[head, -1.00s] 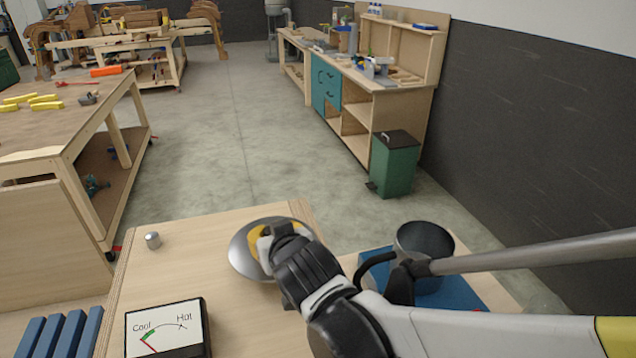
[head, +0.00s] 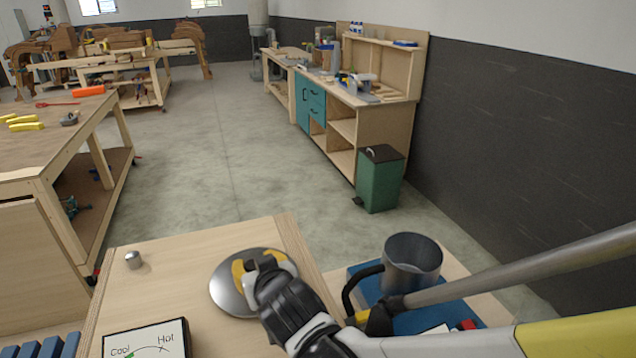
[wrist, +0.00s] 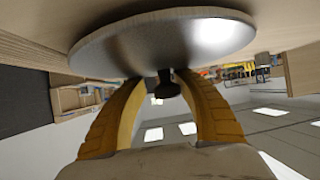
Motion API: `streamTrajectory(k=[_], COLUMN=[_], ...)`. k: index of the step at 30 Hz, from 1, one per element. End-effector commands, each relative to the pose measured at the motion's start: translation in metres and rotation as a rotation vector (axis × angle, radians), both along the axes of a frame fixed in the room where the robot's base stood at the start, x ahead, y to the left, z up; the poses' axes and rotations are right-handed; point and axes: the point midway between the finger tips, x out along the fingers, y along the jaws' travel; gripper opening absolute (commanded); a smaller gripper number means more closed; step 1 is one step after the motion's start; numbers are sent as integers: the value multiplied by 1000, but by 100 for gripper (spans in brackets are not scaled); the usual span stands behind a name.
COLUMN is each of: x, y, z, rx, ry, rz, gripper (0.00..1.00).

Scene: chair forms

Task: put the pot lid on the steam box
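The pot lid (head: 229,291) is a shiny round metal disc, lying on or just above the wooden tabletop in the head view. In the wrist view the lid (wrist: 165,42) fills the top, with its dark knob (wrist: 167,88) pointing down in the picture. My gripper (wrist: 163,82) has its yellow fingers on both sides of the knob, with small gaps; it looks open. In the head view my gripper (head: 262,268) is over the lid. An open metal pot (head: 413,268) stands on a blue base to the right. I cannot tell for certain which thing is the steam box.
A small metal cylinder (head: 133,260) stands on the tabletop (head: 190,265) at left. A Cool-Hot gauge (head: 146,340) is at the near edge, beside blue slats (head: 50,346). A green bin (head: 380,182) stands on the floor beyond. The tabletop between cylinder and lid is clear.

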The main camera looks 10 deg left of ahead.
Motion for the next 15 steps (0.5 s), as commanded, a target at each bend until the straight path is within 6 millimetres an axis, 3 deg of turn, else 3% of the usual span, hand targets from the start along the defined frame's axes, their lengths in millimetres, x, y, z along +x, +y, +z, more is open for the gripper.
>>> streamTrajectory(k=[8, 15], x=[-2, -37], y=[-1, -25], z=[5, 28], rx=[-1, 0], ry=[2, 1], rz=[0, 1], gripper=[39, 39])
